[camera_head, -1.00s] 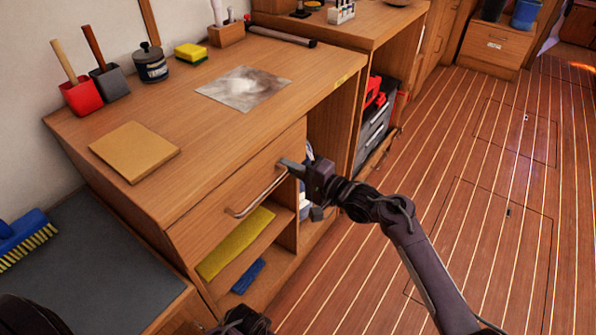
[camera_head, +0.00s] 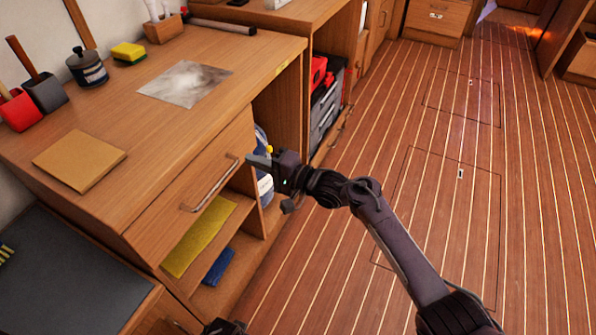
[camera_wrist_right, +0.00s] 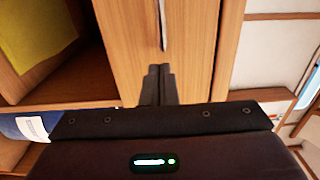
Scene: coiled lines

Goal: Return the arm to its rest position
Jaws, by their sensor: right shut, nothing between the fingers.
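My right arm comes in from the lower right in the head view. Its gripper (camera_head: 254,160) is shut and empty, just right of the drawer handle (camera_head: 209,184). In the wrist view the closed fingertips (camera_wrist_right: 160,70) point at the drawer front (camera_wrist_right: 125,45), with the end of the handle (camera_wrist_right: 162,25) just beyond them. A small gap seems to lie between fingers and handle. The drawer front (camera_head: 165,215) looks flush with the cabinet. A dark part, likely of my left arm, shows at the bottom edge; its fingers cannot be made out.
The workbench top (camera_head: 120,150) holds a tan pad (camera_head: 79,160), a metallic sheet (camera_head: 184,83), a dark jar (camera_head: 88,67) and a sponge (camera_head: 128,53). An open shelf below holds a yellow cloth (camera_head: 199,237) and a blue item (camera_head: 218,267). The plank floor (camera_head: 450,220) at right is clear.

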